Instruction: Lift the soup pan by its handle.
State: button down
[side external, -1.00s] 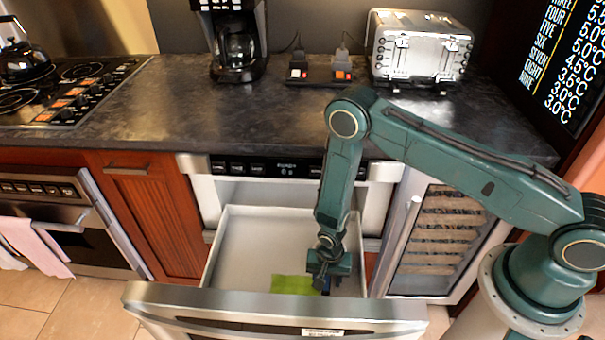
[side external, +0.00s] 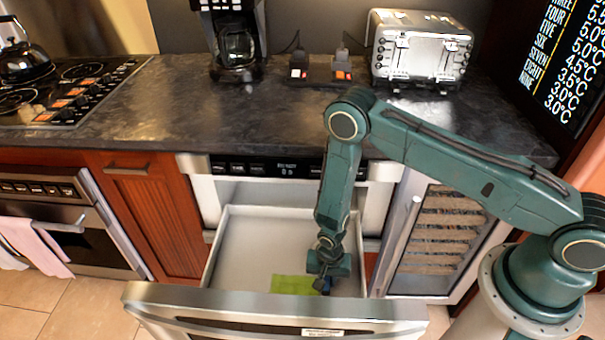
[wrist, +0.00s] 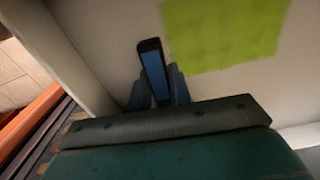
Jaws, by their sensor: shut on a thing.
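I see no soup pan in either view. My gripper (side external: 324,284) is low inside the open microwave drawer (side external: 236,245), at its right front part. In the wrist view my gripper (wrist: 156,88) is shut on a slim blue object with a black edge (wrist: 153,62), which looks like a phone. It stands up between the two fingers; its lower end is hidden by them. I cannot tell whether it touches the drawer floor. A flat green sheet (side external: 292,285) lies on the drawer floor beside the gripper, and it also shows in the wrist view (wrist: 225,30).
The drawer's steel front (side external: 270,304) stands close in front of my gripper, and its right wall is near. The rest of the drawer floor is clear. The counter (side external: 230,120) above holds a coffee maker (side external: 236,45), a toaster (side external: 420,48) and a stove top (side external: 70,88).

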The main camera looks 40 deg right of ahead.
jog(key=shift+r, duration=0.1)
notch_tip(320, 180, up, 20)
dwell(1.0)
dwell(0.7)
jog(key=shift+r, duration=2.4)
jog(key=shift+r, duration=0.1)
